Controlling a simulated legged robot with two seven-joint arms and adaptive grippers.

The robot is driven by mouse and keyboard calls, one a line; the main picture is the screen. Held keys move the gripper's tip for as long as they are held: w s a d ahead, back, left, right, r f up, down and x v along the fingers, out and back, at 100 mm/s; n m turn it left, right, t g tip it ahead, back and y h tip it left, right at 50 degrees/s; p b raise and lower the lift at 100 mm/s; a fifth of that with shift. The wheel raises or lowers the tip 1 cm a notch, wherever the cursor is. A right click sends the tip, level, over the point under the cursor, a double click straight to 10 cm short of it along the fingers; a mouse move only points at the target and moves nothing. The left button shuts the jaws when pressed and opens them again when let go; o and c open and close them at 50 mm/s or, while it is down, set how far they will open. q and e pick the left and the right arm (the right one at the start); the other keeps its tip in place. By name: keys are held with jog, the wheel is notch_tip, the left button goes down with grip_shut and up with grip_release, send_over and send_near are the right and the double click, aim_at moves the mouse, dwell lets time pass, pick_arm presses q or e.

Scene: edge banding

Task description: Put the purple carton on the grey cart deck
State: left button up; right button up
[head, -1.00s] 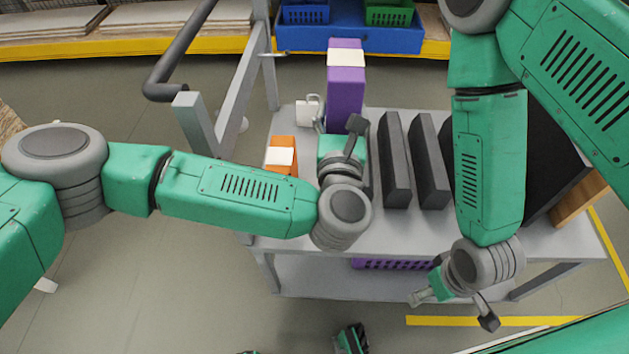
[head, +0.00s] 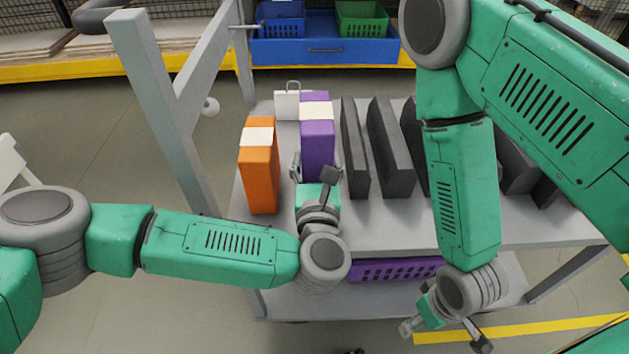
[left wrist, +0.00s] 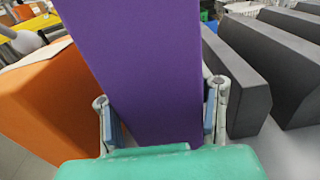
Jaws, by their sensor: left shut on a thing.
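The purple carton (head: 317,145) with a white band is upright over the left part of the grey cart deck (head: 385,222). My left gripper (head: 316,172) is shut on its lower part. In the left wrist view the purple carton (left wrist: 145,65) fills the space between both fingers (left wrist: 162,125). Its bottom is hidden by the gripper, so I cannot tell whether it touches the deck. My right gripper (head: 443,335) is open and empty, low in front of the cart.
An orange carton (head: 261,180) stands on the deck left of the purple one. Dark grey panels (head: 388,145) stand upright to its right. A small white object (head: 287,105) is behind it. The cart's grey handle frame (head: 160,110) rises at left. A purple crate (head: 390,270) is on the lower shelf.

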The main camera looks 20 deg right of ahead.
pick_arm(q)
jog(key=shift+f, duration=0.45)
jog(key=f, duration=0.1)
jog(key=f+b, duration=0.2)
jog(key=f, duration=0.1)
jog(key=shift+d, duration=0.25)
jog(key=shift+d+f, duration=0.15)
jog(key=shift+f, duration=0.05)
jog(key=shift+d+r, duration=0.1)
jog(key=o, duration=1.6)
jog(key=shift+a, duration=0.25)
jog(key=shift+c, duration=0.2)
jog(key=shift+a, duration=0.2)
jog(key=shift+s+d+p, duration=0.1)
jog(key=shift+s+p, duration=0.25)
jog(key=shift+s, duration=0.2)
jog(key=p+v, duration=0.2)
jog(key=v, duration=0.7)
jog(key=shift+s+r+p, duration=0.1)
jog(key=shift+s+p, duration=0.15)
jog(key=shift+p, duration=0.1)
jog(key=shift+s+a, duration=0.35)
jog(key=shift+s, duration=0.35)
